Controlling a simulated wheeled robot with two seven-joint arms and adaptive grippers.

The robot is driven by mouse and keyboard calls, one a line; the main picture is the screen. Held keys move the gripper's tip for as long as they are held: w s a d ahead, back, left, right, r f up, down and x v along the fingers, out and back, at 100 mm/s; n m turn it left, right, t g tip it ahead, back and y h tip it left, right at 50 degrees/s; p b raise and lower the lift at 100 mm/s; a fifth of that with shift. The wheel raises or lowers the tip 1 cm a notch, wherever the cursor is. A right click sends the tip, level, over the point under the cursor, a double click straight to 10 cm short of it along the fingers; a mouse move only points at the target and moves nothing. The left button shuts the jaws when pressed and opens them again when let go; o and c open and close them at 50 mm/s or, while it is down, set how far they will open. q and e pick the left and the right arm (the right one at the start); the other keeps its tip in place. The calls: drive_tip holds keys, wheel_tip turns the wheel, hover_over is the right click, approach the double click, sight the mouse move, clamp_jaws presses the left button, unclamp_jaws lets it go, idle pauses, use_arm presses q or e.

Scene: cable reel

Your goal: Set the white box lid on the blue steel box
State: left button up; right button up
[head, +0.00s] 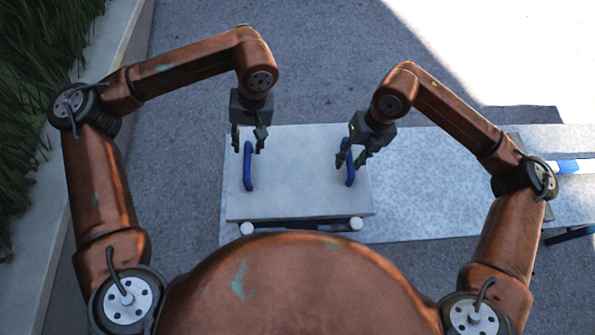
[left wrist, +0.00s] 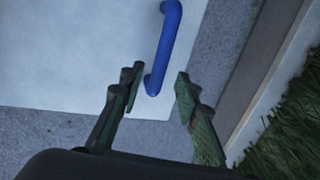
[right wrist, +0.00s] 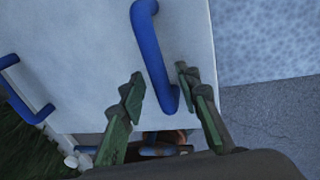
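The white box lid (head: 300,185) lies flat in front of me, with two upright blue handles. My left gripper (head: 247,149) is open above the far end of the left handle (head: 248,172). In the left wrist view, that handle (left wrist: 163,50) stands between and just beyond the spread fingers (left wrist: 157,78). My right gripper (head: 350,163) is open at the right handle (head: 351,172). In the right wrist view, that handle (right wrist: 150,55) runs between the open fingers (right wrist: 160,82). I cannot clearly make out the blue steel box.
A pale speckled surface (head: 425,185) extends right of the lid. Blue and white parts (head: 568,167) show at the far right, partly behind my right arm. A kerb and grass (head: 30,110) are at the left.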

drive_tip(key=shift+r, duration=0.1)
use_arm(q)
drive_tip(key=v, duration=0.7)
drive_tip(key=shift+r, duration=0.3)
use_arm(e)
drive_tip(key=v, duration=1.1)
drive_tip(key=shift+r, duration=0.4)
drive_tip(key=shift+d, duration=0.1)
